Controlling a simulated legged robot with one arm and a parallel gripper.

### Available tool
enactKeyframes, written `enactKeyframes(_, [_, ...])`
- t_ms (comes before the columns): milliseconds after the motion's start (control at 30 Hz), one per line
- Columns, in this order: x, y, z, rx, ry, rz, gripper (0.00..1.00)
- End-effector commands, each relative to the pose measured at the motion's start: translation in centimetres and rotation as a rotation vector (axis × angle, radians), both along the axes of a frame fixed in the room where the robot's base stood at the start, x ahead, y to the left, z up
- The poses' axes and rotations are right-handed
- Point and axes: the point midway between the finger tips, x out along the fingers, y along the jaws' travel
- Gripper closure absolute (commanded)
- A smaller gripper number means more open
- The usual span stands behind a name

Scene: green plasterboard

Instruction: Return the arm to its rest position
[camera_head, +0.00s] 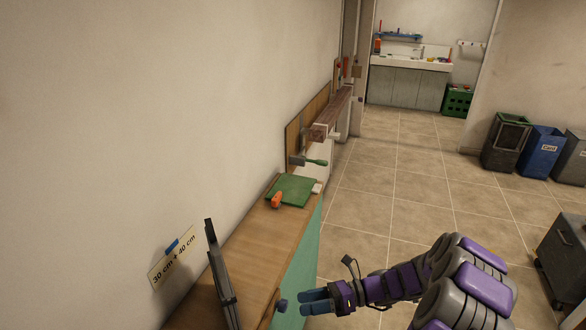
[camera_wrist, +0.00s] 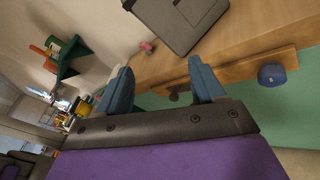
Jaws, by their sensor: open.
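My purple and grey arm (camera_head: 390,285) reaches in from the lower right in the head view. My gripper (camera_head: 305,302) is just to the right of the workbench's front edge. In the wrist view its two blue fingers are spread apart, so my gripper (camera_wrist: 160,88) is open. Nothing is between the fingers. The bench edge and a dark knob (camera_wrist: 271,75) lie beyond the fingertips there.
A wooden workbench (camera_head: 240,250) runs along the left wall. On it are a dark upright case (camera_head: 221,275), a green board (camera_head: 291,190) and an orange object (camera_head: 276,200). Bins (camera_head: 541,151) and a grey cabinet (camera_head: 565,255) stand at right. The tiled floor (camera_head: 400,190) between is clear.

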Motion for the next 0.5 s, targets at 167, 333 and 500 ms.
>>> enactKeyframes(167, [-3.4, 2.0, 4.3, -0.052, -0.206, 0.162, 0.32])
enactKeyframes(333, [-7.0, 3.1, 7.3, -0.107, -0.397, 0.318, 0.32])
enactKeyframes(500, [-10.7, 3.3, 9.4, -0.164, -0.583, 0.476, 0.32])
